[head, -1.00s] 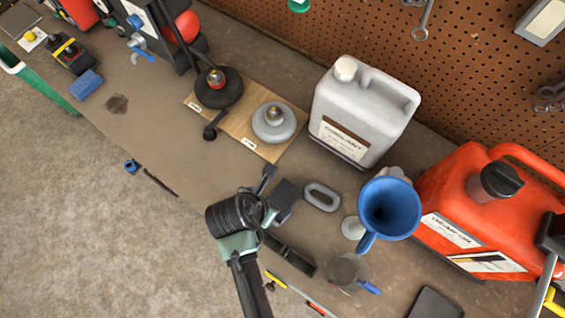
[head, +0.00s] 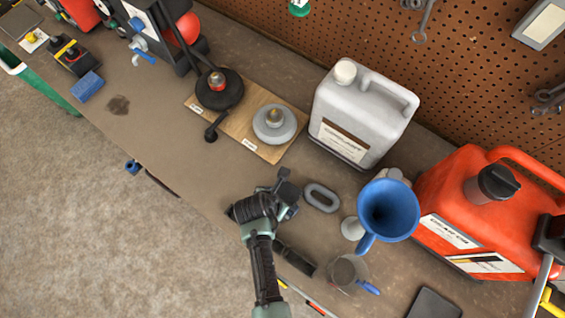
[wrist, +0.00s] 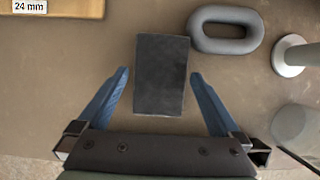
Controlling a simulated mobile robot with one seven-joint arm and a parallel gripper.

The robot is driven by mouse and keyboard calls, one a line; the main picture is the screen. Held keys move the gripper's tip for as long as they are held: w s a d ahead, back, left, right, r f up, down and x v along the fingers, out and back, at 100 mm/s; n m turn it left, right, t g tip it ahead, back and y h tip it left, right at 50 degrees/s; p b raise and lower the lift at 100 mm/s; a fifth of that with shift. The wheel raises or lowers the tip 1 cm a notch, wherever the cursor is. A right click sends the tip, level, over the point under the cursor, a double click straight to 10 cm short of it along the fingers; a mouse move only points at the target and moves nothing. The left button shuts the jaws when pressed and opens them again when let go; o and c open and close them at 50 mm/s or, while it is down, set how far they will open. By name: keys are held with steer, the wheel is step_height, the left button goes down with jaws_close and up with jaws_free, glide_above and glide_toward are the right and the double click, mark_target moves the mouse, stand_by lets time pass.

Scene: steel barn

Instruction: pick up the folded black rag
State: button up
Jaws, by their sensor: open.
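The folded black rag (wrist: 160,75) lies flat on the brown bench top in the wrist view, a dark upright rectangle. My gripper (wrist: 159,73) is open, with one blue finger on each side of the rag's lower half. The fingers look apart from its edges, and I cannot tell their height over the bench. In the head view my gripper (head: 284,191) is above the rag's place and hides most of it.
A grey oval ring (head: 321,197) lies close to the right of the rag. A blue funnel (head: 388,212) and a clear mug (head: 347,271) stand further right. A white coolant jug (head: 362,115) and a wooden board (head: 240,124) are behind.

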steer(key=shift+f, duration=0.4)
stand_by(0.5)
steer(key=c, duration=1.1)
steer(key=shift+c, duration=0.2)
step_height(320, 180, up, 10)
steer(key=shift+r, duration=0.25)
